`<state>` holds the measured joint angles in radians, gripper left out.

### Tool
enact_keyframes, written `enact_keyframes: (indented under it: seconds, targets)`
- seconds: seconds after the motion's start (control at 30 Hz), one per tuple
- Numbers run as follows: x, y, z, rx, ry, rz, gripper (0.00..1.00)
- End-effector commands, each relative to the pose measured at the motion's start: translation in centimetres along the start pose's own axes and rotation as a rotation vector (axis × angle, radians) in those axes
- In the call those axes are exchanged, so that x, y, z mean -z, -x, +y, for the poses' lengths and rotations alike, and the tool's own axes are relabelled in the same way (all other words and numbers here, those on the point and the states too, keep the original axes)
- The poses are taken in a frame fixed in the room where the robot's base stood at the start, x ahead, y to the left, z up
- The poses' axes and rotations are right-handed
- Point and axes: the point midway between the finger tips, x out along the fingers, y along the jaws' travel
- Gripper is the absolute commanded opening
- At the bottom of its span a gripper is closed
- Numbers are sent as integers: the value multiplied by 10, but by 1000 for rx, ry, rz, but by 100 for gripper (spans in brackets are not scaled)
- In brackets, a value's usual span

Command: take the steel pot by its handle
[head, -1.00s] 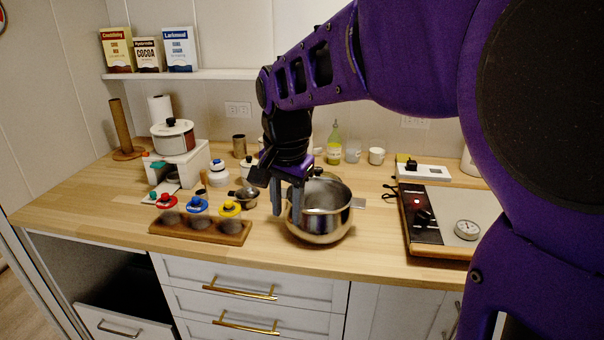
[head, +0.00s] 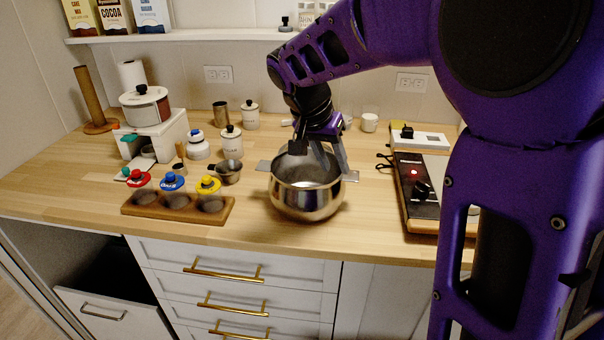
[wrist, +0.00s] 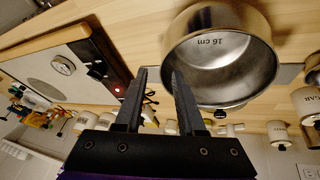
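The steel pot (head: 305,200) stands open and upright on the wooden counter, with a flat tab handle on each side. In the wrist view the pot (wrist: 262,52) shows a "16 cm" mark inside, and its far tab (wrist: 291,73) sticks out to the right. My gripper (head: 335,164) is over the right side of the pot, near the right tab (head: 352,176). In the wrist view my gripper (wrist: 159,72) has its fingers apart, the tips close to the pot's near side.
A hotplate (head: 415,205) with a red light stands right of the pot. A wooden rack (head: 222,212) with coloured-lid jars and a small steel pan (head: 229,173) stand to the left. White canisters (head: 231,139) stand behind. The counter in front of the pot is clear.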

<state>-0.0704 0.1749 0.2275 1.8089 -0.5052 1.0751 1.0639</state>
Motion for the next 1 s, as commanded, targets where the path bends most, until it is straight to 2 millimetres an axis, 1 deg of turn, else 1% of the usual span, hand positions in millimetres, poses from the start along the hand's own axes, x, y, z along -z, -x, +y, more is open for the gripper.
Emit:
enact_keyframes:
  seconds: [0.03,0.1,0.37,0.47,0.6,0.7,0.77,0.93,0.97,1.0]
  targets:
    - [-1,-11,0,-2,-1,-3,39]
    - [-1,-20,0,-1,-2,-3,39]
    - [-1,-35,-1,0,0,-1,39]
    - [-3,-46,-2,-1,1,-3,39]
    - [-5,-68,-5,-2,0,-3,39]
    - [-5,-79,-5,-1,-2,-1,39]
    - [-4,-82,-4,-1,-2,0,39]
    - [-4,-82,-5,0,-2,1,39]
    - [-4,-82,-5,0,-2,1,37]
    - [-4,-82,-5,0,-2,1,30]
